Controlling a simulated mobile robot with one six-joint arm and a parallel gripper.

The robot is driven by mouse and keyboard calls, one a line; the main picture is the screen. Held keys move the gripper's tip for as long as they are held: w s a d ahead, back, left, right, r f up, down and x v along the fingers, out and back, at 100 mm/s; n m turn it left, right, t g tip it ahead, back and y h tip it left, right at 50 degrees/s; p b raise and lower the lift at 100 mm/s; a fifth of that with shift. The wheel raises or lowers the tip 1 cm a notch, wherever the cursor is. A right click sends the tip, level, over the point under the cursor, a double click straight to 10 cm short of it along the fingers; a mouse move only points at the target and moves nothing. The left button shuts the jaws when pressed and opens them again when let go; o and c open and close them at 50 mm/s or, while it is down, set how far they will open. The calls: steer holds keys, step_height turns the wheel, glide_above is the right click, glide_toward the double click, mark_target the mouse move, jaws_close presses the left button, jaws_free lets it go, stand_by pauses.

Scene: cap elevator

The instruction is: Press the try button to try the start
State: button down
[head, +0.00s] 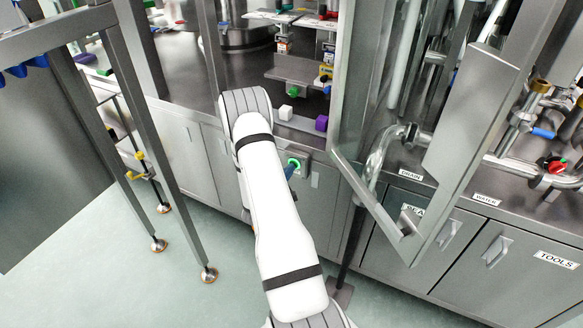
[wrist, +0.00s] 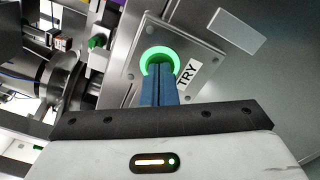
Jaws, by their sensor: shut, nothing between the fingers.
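The try button (head: 292,162) has a green lit ring and sits on a grey plate on the cabinet front. In the wrist view the green ring (wrist: 159,52) is near the top middle, with a white TRY label (wrist: 188,73) beside it. My gripper (wrist: 161,70) is shut and empty; its blue fingertips overlap the lower part and centre of the ring. In the head view my blue fingers (head: 289,171) are at the button's lower edge. The button's centre is mostly hidden by the fingers, and I cannot tell whether they touch it.
A white cube (head: 285,113) and a purple block (head: 321,123) lie on the ledge above the button. An open metal-framed door (head: 420,200) stands to the right, near pipes. A metal frame (head: 130,130) stands at left. The floor (head: 120,280) is clear in front.

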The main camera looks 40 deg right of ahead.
steer(key=shift+d, duration=0.1)
steer(key=b+v, duration=0.1)
steer(key=v, duration=0.4)
steer(key=shift+s+a, duration=0.1)
steer(key=shift+a, duration=0.15)
stand_by(0.4)
stand_by(0.8)
